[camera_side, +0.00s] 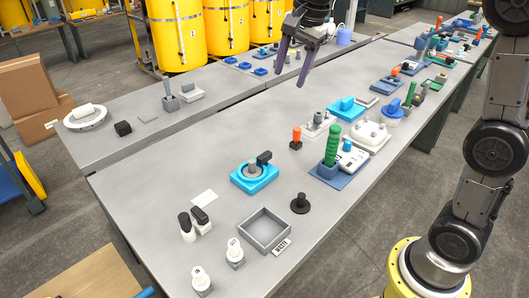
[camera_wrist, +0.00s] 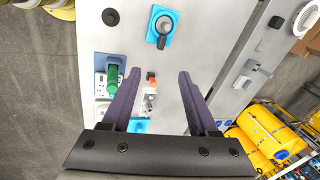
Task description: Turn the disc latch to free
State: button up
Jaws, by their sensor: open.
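A bright blue block with a round grey disc and a black lever on it, which looks like the disc latch (camera_side: 250,184), sits on the metal bench left of centre. The lever (camera_side: 264,158) points up and to the right in the side view. My gripper (camera_side: 289,79) is open and empty, high above the bench and well apart from the latch. Its two dark fingers (camera_wrist: 160,72) are spread wide in the wrist view.
A grey tray (camera_side: 285,243) and a black knob (camera_side: 300,203) stand near the latch. Black-and-white bottles (camera_side: 194,226) are in front. A green-handled fixture (camera_side: 331,148) and an orange-topped post (camera_side: 296,139) stand to the right. Bare bench lies left of and behind the latch.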

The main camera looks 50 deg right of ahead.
jog(key=w+d+f+m+g, duration=0.2)
jog(key=w+f, duration=0.6)
jog(key=w, duration=0.1)
jog(key=g, duration=0.1)
send_over(265, 154)
notch_tip(265, 154, down, 9)
notch_tip(265, 154, down, 14)
jog(key=shift+f, duration=0.25)
grip_shut()
